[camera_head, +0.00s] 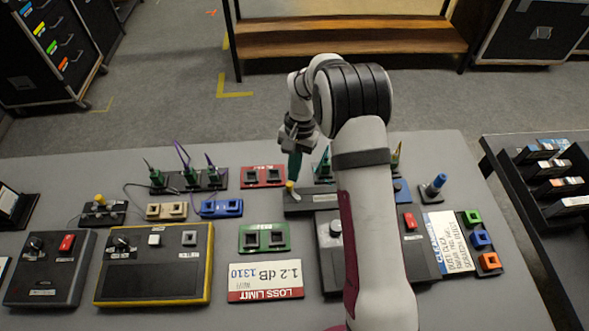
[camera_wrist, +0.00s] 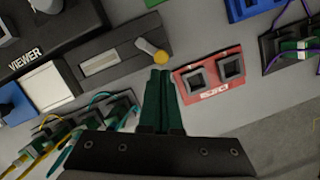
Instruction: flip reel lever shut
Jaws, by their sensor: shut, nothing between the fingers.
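A low dark grey box (camera_head: 322,201) with a yellow-tipped lever (camera_head: 290,187) at its left end stands right of the table's middle. In the wrist view the box (camera_wrist: 123,55) shows a pale slot along its top, and the lever (camera_wrist: 151,50) ends in a round yellow knob. The lever appears to stand up from the box; its exact tilt is hard to tell. My gripper (camera_head: 294,177) points down above that end of the box. In the wrist view my gripper (camera_wrist: 160,72) is shut and empty, its green fingertips just short of the knob. Contact is not clear.
A red two-socket block (camera_wrist: 210,74) lies close beside the fingers. Green plugs with cables (camera_wrist: 88,121) stand on the other side. A dark device marked VIEWER (camera_wrist: 35,45) is beyond. Another yellow-tipped lever (camera_head: 100,199) stands far left. A green block (camera_head: 264,238) lies nearer the front.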

